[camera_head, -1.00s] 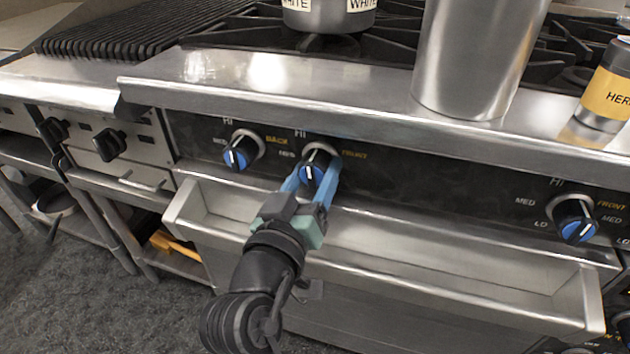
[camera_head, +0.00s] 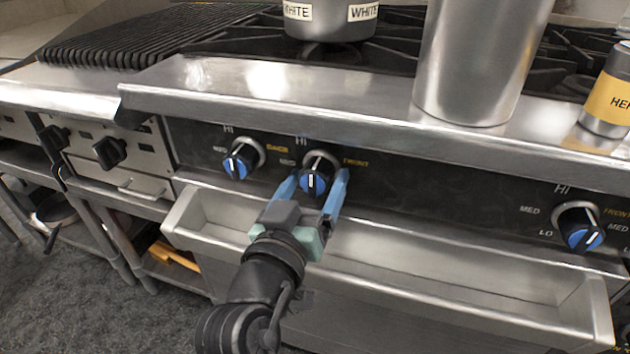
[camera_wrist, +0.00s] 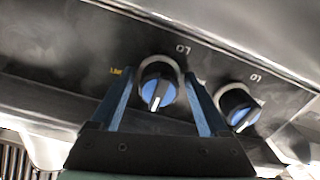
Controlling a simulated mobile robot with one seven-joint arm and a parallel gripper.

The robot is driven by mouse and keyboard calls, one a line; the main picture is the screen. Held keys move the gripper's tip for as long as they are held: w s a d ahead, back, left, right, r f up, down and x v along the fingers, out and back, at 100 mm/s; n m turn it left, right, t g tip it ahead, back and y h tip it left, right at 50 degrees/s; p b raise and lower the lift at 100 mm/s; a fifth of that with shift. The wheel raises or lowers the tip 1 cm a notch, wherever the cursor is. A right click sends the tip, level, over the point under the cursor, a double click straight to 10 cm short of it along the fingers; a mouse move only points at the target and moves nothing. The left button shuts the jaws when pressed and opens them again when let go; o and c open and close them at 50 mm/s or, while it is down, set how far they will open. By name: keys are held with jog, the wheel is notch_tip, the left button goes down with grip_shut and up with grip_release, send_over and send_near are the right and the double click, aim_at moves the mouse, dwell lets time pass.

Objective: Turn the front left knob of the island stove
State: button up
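The front left knob (camera_head: 315,181) is black with a blue face and a white pointer line, beside a yellow FRONT label on the stove's dark panel. Its pointer stands close to vertical in the head view. My gripper (camera_head: 318,174) is at this knob, with one blue finger on each side. In the wrist view, the knob (camera_wrist: 158,94) sits between the fingers of my gripper (camera_wrist: 158,74), with a gap visible on both sides. The gripper is open and holds nothing. The pointer is slightly tilted in the wrist view.
The BACK knob (camera_head: 240,162) is close on the left; another FRONT knob (camera_head: 580,230) is far right. A steel ledge (camera_head: 330,110) overhangs the panel, and an open steel trough (camera_head: 420,265) runs below it. A tall steel pot (camera_head: 475,60) and a yellow-labelled jar (camera_head: 607,92) stand above.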

jog(key=shift+o, duration=0.3)
jog(key=p+v, duration=0.1)
jog(key=v, duration=1.2)
jog(key=shift+p, duration=0.3)
jog(key=shift+r, duration=0.1)
jog(key=w+d+r+t+y, duration=0.1)
jog(key=w+r+t, duration=0.1)
jog(key=r, duration=0.7)
jog(key=w+d+r+t+y, duration=0.1)
jog(key=w+r+t, duration=0.1)
jog(key=r, duration=0.7)
jog(key=s+d+r+t+y+p, duration=0.1)
jog(key=s+r+t+y, duration=0.15)
jog(key=r, duration=0.75)
jog(key=s+d+r+t+y+p, duration=0.15)
jog(key=s+r+t, duration=0.25)
jog(key=r, duration=0.6)
notch_tip(320, 180, up, 36)
jog(key=p, duration=3.6)
jog(key=shift+a+n, duration=0.35)
jog(key=shift+n, duration=0.05)
